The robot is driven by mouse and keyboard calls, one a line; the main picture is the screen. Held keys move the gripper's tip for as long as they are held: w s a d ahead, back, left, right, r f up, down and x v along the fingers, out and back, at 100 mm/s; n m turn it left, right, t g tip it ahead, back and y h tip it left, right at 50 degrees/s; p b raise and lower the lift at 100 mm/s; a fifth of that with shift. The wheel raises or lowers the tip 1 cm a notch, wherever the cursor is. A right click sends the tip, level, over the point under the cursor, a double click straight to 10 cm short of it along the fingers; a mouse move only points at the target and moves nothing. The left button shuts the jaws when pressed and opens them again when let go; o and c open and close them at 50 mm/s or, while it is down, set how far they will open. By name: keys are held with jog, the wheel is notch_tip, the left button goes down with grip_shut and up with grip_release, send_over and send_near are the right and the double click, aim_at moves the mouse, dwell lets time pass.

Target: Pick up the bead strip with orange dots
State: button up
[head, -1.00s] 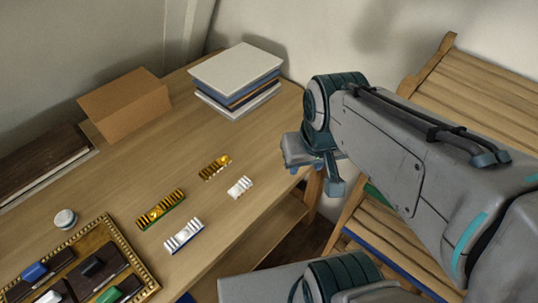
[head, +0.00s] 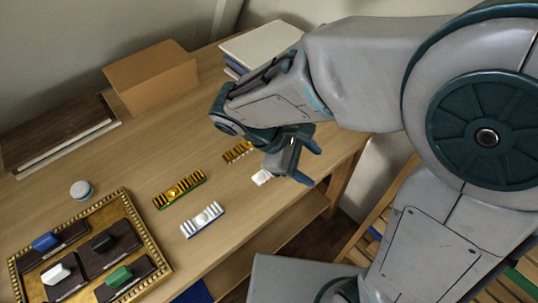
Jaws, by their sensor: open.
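Several small ridged strips lie on the wooden table. A gold strip with a green edge (head: 180,190) lies near the middle. A white strip with a blue edge (head: 202,220) lies in front of it. A second gold strip (head: 237,153) lies farther back, partly hidden by my arm. A small white strip (head: 262,177) is partly covered by my gripper. Orange dots cannot be clearly made out on any strip at this size. My gripper (head: 308,164) is open and empty, above the table's right part, close to the small white strip in the picture.
An ornate gilt-framed tray (head: 160,254) with colored blocks stands at front left, a round grey-white piece (head: 81,190) behind it. A cardboard box (head: 152,78), a dark book stack (head: 55,135) and a pale-topped book stack (head: 262,40) line the back. A slatted wooden chair (head: 378,215) stands right.

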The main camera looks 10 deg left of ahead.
jog(key=s+a+f+n+t+h+b, duration=0.1)
jog(key=a+f+n+t, duration=0.25)
jog(key=a, duration=0.25)
jog(key=a+f+n+t+h+b, duration=0.1)
jog(key=a+f+n+t, duration=0.1)
jog(key=a+n, duration=0.25)
jog(key=n+t+y, duration=0.1)
jog(key=n+t, duration=0.2)
jog(key=n, duration=0.1)
send_near(263, 172)
jog(key=v, duration=0.3)
jog(key=shift+s+d+b, duration=0.1)
jog(key=shift+s+b, duration=0.3)
jog(key=shift+s, duration=0.05)
jog(key=shift+w+f+n+t, duration=0.1)
jog(key=shift+w+n+t, duration=0.05)
jog(key=shift+n+t, duration=0.15)
jog(key=p+x, duration=0.1)
jog(key=x, duration=1.2)
jog(key=shift+w+f+p, duration=0.15)
jog(key=shift+f+p, duration=0.05)
jog(key=shift+p, duration=0.1)
jog(key=c, duration=1.2)
jog(key=shift+o, duration=0.2)
jog(key=shift+r, duration=0.1)
